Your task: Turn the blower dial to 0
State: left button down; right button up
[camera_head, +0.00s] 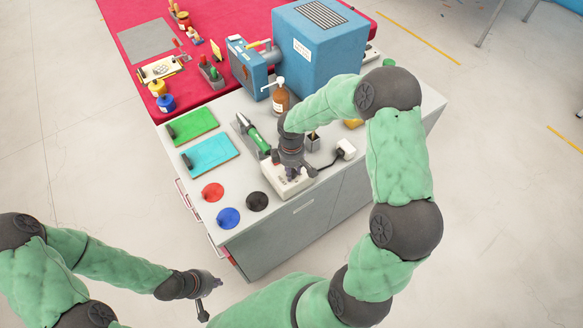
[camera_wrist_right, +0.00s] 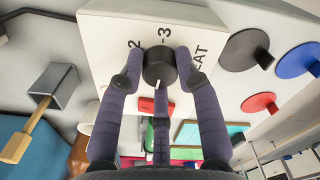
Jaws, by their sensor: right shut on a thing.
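A white control box (camera_head: 272,182) sits near the cabinet's front edge in the head view. In the right wrist view the box (camera_wrist_right: 115,30) fills the upper middle and bears a round black dial (camera_wrist_right: 158,64). The marks "2", "3" and letters ending in "EAT" show around the dial; a 0 mark cannot be made out. A short white pointer line on the dial points downward in that view. My right gripper (camera_head: 291,173) reaches down over the box, its fingers (camera_wrist_right: 160,80) shut around the dial. My left gripper (camera_head: 210,295) is open and empty, low in front of the cabinet.
Red, blue and black discs (camera_head: 257,201) lie beside the box, with green and cyan boards (camera_head: 210,152) behind. A brown pump bottle (camera_head: 280,100) and a blue machine (camera_head: 318,50) stand further back. Floor left of the cabinet is clear.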

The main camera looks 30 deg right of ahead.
jog(key=shift+s+f+n, duration=0.1)
jog(key=shift+n, duration=0.5)
jog(key=o, duration=1.2)
jog(key=shift+c, duration=0.2)
jog(key=shift+r, duration=0.45)
notch_tip(320, 180, up, 11)
